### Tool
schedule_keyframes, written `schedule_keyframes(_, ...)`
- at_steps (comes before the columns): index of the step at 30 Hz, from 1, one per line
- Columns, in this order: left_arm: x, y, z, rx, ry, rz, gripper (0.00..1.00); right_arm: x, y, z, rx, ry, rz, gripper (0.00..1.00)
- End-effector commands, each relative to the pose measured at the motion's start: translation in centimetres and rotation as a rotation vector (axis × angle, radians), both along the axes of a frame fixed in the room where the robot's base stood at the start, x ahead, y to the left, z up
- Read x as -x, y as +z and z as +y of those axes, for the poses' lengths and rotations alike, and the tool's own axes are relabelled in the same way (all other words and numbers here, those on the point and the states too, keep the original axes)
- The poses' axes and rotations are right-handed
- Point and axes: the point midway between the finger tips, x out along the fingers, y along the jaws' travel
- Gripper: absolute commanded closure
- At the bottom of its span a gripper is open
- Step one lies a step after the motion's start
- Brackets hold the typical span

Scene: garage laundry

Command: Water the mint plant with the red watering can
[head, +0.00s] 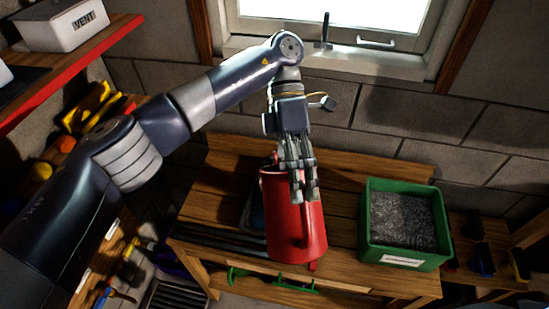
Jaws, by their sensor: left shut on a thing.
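The red watering can (283,228) is in the middle of the head view, over the wooden bench. My left gripper (305,195) is shut on the can at its upper part, and its fingers hide part of the can. The can looks slightly tilted; I cannot tell whether its base touches the bench. No mint plant can be made out in this view. My right gripper is not in view.
A green box (404,254) of dark grainy material stands on the bench (343,214) to the right of the can. Dark slats lie at the left. A window (345,40) and block wall stand behind. A red-edged shelf (75,68) is upper left.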

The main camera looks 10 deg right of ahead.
Motion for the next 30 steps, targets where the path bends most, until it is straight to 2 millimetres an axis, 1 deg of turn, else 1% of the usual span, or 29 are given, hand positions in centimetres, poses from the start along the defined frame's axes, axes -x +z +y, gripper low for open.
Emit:
schedule_keyframes(7,-0.4,0.8,0.0,-0.009,-0.010,0.043,0.94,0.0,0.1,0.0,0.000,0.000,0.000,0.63)
schedule_keyframes(16,-1.4,1.9,0.0,0.002,-0.001,0.081,0.94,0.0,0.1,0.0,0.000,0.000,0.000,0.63)
schedule_keyframes(30,-1.5,2.0,0.0,0.006,0.001,0.087,0.94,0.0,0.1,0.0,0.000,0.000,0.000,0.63)
